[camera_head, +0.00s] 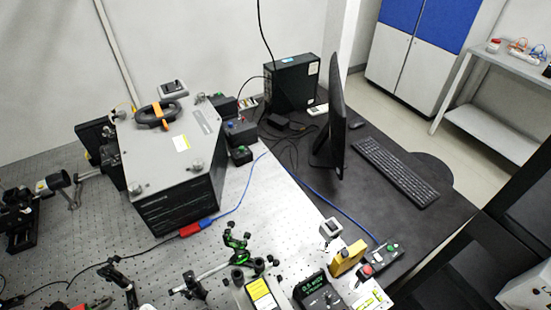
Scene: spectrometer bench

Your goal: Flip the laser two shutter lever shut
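Neither of my grippers shows in the head view. I cannot tell for sure which part is the laser two shutter lever, or how it is set. A black box with a yellow label (261,294) lies at the bottom edge, partly cut off. A green-lit optic mount (237,245) stands just behind it. A controller with a green display (318,291) is to its right. A yellow block (347,258) stands beyond the controller, and a small grey-white box (330,229) is behind that block. A switch box with red and green buttons (380,262) lies to the right.
A large grey-topped instrument (170,150) stands on the perforated optical table (225,215). Optic mounts (120,280) crowd the lower left. A monitor (331,130), keyboard (396,170) and computer case (291,82) occupy the dark desk (430,228). Blue and black cables cross the surfaces.

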